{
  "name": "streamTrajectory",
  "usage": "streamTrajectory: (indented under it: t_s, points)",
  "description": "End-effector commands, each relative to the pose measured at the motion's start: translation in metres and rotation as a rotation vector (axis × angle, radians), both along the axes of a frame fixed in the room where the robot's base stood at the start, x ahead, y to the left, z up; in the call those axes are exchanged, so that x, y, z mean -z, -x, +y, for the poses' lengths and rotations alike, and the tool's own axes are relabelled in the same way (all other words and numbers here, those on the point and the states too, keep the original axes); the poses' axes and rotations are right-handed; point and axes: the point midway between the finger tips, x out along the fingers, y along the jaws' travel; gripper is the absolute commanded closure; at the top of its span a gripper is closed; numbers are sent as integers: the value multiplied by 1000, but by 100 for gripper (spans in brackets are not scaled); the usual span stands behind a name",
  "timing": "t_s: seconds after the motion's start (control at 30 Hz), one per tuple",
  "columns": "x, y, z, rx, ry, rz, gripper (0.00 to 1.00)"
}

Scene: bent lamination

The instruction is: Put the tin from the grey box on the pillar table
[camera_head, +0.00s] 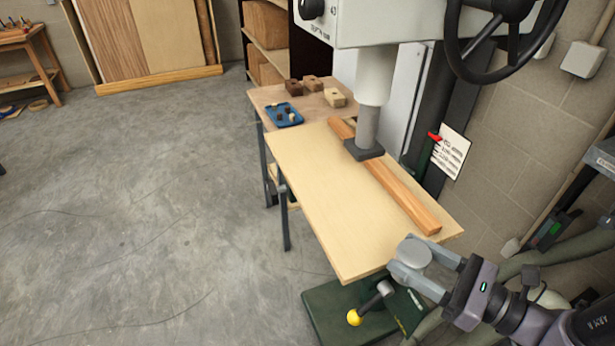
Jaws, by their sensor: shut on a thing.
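My gripper (418,262) is at the lower right, shut on a round grey tin (411,250). The tin's flat top shows between the two fingers; its lower part is hidden. In the picture the tin overlaps the near right corner of the pale wooden board (315,185) that appears to be the pillar table. I cannot tell how high the tin is or whether it touches the board. A long wooden strip (400,192) lies along the board's right side under the machine's pillar foot (364,149). I cannot make out the grey box for certain.
Behind the board, a bench holds a blue tray (284,115) and several wooden blocks (335,98). A black handwheel (500,45) hangs at upper right. A yellow-knobbed lever (354,318) stands on the green base below. The board's left and front parts are bare.

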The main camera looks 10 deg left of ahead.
Motion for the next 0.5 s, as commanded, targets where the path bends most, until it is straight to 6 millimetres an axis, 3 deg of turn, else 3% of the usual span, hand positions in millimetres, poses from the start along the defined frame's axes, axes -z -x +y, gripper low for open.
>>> streamTrajectory:
  t_s: [0.07, 0.4, 0.5]
  points:
    - [3, -9, 10, -7, 0, 0, 100]
    - [15, -97, 85, -8, 1, -3, 100]
    - [16, -113, 97, -5, -1, 0, 100]
